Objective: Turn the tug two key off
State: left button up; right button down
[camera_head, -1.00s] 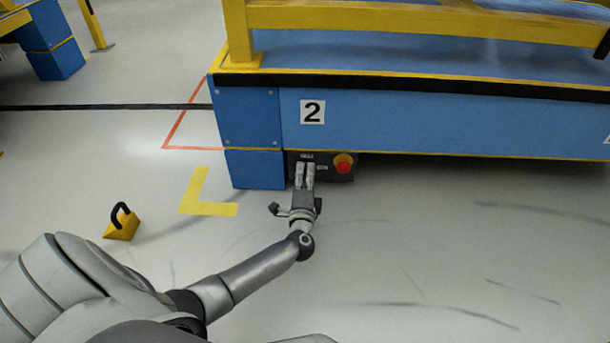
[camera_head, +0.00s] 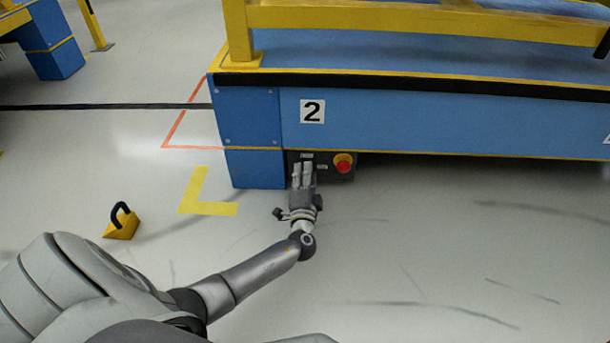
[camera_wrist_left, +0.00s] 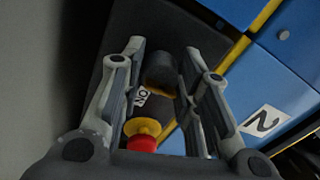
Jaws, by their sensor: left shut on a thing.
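Tug two is the blue vehicle (camera_head: 400,122) with a yellow frame and a white "2" plate (camera_head: 312,111). A dark control panel (camera_head: 320,166) sits low on its side, right of the blue corner block. My left gripper (camera_head: 302,166) reaches up to the left part of this panel. In the left wrist view, its fingers stand on both sides of a dark key knob (camera_wrist_left: 161,70), shut on it. The knob's turn angle is hard to tell. A small white label (camera_wrist_left: 141,97) lies beside it. My right gripper is not in view.
A red emergency button (camera_head: 343,165) on a yellow base sits on the panel, just right of my left gripper. A yellow block with a black handle (camera_head: 122,222) stands on the floor at left. The floor to the right is clear.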

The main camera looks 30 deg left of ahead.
pick_arm(q)
jog(key=shift+f, duration=0.1)
jog(key=o, duration=1)
